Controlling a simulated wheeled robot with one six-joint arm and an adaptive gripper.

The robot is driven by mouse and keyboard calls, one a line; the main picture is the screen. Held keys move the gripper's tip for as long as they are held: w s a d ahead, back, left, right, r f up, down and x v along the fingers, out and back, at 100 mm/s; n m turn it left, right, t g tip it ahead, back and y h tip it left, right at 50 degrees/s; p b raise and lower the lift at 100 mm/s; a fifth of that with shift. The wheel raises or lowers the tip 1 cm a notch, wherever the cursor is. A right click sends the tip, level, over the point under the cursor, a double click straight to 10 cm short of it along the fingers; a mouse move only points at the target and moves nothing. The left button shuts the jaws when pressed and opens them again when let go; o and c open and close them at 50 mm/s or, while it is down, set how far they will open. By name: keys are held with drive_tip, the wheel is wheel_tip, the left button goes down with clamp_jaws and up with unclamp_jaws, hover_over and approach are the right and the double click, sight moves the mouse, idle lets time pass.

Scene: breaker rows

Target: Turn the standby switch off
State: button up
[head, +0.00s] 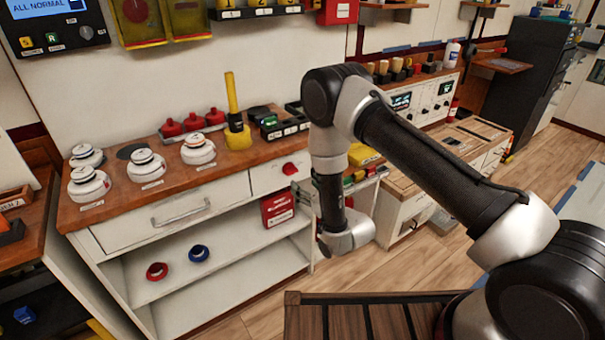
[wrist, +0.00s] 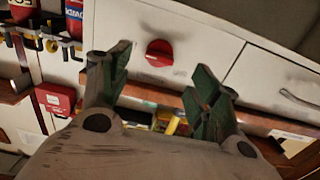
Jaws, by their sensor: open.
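My gripper (wrist: 160,78) is open, with its two green-padded fingers apart and nothing between them. In the head view it is partly hidden by my own arm, near the right end of the wooden-topped bench. A round red knob (wrist: 159,53) is on the white front panel, just beyond and between the fingertips in the wrist view. It also shows in the head view (head: 290,168), left of my gripper. No contact shows. A small label is by the knob, but I cannot read it, so I cannot tell whether this is the standby switch.
The bench (head: 110,200) carries several white round detectors, red-topped items and a yellow upright tool (head: 236,115). A yellow item (head: 362,154) is behind my arm.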

sight(293, 172)
drive_tip(key=x, duration=0.7)
drive_tip(key=shift+w+a+r, duration=0.25)
drive_tip(key=shift+w+r, duration=0.1)
drive_tip(key=c, duration=1)
